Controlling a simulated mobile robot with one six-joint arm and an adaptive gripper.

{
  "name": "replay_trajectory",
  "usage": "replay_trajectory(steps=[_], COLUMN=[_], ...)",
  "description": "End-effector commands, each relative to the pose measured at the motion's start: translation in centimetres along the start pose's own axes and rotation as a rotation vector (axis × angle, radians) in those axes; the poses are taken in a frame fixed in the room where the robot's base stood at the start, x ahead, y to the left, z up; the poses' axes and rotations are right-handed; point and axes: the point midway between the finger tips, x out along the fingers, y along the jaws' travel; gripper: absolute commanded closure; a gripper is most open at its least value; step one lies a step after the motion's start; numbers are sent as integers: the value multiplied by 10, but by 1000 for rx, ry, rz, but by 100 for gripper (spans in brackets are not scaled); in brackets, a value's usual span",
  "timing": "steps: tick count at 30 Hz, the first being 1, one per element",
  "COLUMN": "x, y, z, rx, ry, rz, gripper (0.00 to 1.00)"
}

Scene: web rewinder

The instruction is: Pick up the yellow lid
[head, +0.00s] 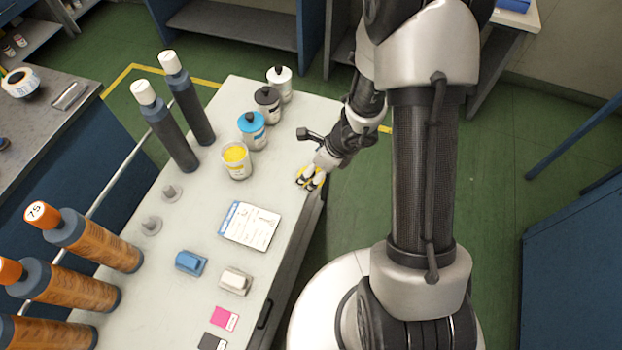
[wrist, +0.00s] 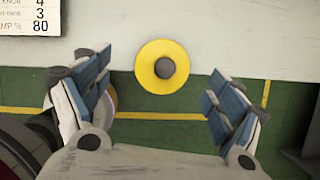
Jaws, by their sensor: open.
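The yellow lid (wrist: 143,70) is a flat round disc with a dark knob in its middle. In the wrist view it lies at the edge of the pale tabletop, its lower part showing against the green floor. My gripper (wrist: 156,80) is open, its blue-padded fingers wide apart to the left and right of the lid, with nothing between them touching it. In the head view my gripper (head: 311,178) is at the right edge of the table, with yellow of the lid partly hidden behind its fingers. An open jar with yellow contents (head: 237,172) stands to its left.
A blue-lidded jar (head: 252,131), a dark-lidded jar (head: 267,105) and a white-lidded jar (head: 280,84) stand behind the open jar. A printed card (head: 249,225), a blue block (head: 190,263) and a beige block (head: 235,281) lie nearer. Tall dark cylinders (head: 188,98) stand left.

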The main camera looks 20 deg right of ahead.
Motion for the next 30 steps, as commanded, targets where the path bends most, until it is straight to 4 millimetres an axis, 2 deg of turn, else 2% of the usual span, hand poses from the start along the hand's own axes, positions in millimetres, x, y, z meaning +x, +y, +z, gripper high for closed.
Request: replay_trajectory(steps=[12,20,30], x=[51,52,52], y=[-8,-8,-8], z=[-5,-4,-4], rx=[-1,0,0], ry=[0,0,0], rz=[0,-1,0], gripper=[13,13,34])
